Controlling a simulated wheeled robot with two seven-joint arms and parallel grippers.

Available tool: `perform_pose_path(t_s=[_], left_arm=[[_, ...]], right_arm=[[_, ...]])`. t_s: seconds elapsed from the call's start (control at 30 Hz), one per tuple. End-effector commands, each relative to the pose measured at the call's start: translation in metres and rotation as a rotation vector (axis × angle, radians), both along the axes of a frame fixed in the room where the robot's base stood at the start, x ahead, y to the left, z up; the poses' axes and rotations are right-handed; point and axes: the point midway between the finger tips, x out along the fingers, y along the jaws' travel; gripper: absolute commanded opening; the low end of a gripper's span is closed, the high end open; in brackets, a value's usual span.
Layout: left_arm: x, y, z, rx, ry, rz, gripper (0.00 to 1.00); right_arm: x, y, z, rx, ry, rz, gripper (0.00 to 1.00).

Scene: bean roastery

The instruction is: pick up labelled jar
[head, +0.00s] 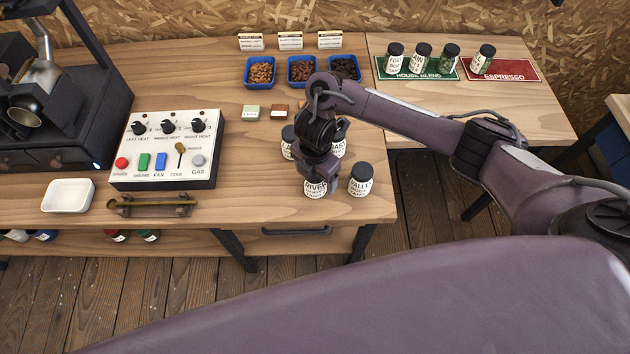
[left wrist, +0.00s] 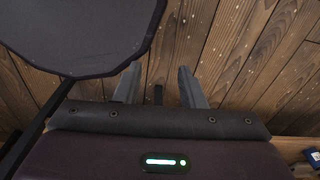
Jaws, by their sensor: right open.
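Labelled jars with dark lids stand near the right end of the bench. The RIVER jar (head: 316,189) is at the front, with my right gripper (head: 318,176) over its top. That gripper is open, and its fingers are partly hidden, so contact is unclear. The VALLEY jar (head: 361,182) stands just to its right. Two more jars, one at back left (head: 288,142) and one at back right (head: 339,147), are partly hidden by the gripper. My left gripper (left wrist: 158,76) shows in the left wrist view, fingers apart and empty, above the plank floor.
Several jars stand on the green HOUSE BLEND mat (head: 432,73); one jar (head: 483,58) is on the red ESPRESSO mat (head: 515,70). Blue bean trays (head: 261,84) sit behind my right gripper. A control panel (head: 166,172) and white dish (head: 68,208) are left.

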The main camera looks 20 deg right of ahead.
Motion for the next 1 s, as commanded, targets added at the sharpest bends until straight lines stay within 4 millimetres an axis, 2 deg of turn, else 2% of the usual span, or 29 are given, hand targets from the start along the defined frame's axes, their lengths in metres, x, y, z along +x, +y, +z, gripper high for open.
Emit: perform_pose_path(t_s=[0.03,0.13,0.4,0.83,1.0], left_arm=[[0.0,0.0,-0.004,0.0,0.0,0.0,0.36],[0.003,0.0,-0.004,0.0,-0.004,0.001,0.36],[0.02,-0.002,-0.002,-0.003,-0.029,0.001,0.36],[0.015,-0.001,-0.003,-0.002,-0.021,0.001,0.36],[0.013,-0.001,-0.003,-0.001,-0.018,0.001,0.36]], right_arm=[[-0.001,0.0,-0.01,0.001,0.003,-0.001,0.81],[0.0,0.0,-0.019,-0.001,0.001,0.0,0.81],[0.001,0.0,-0.021,0.0,-0.001,0.001,0.81],[0.001,0.0,-0.021,0.0,-0.001,0.0,0.27],[0.001,0.0,-0.02,0.0,-0.002,0.0,0.27]])
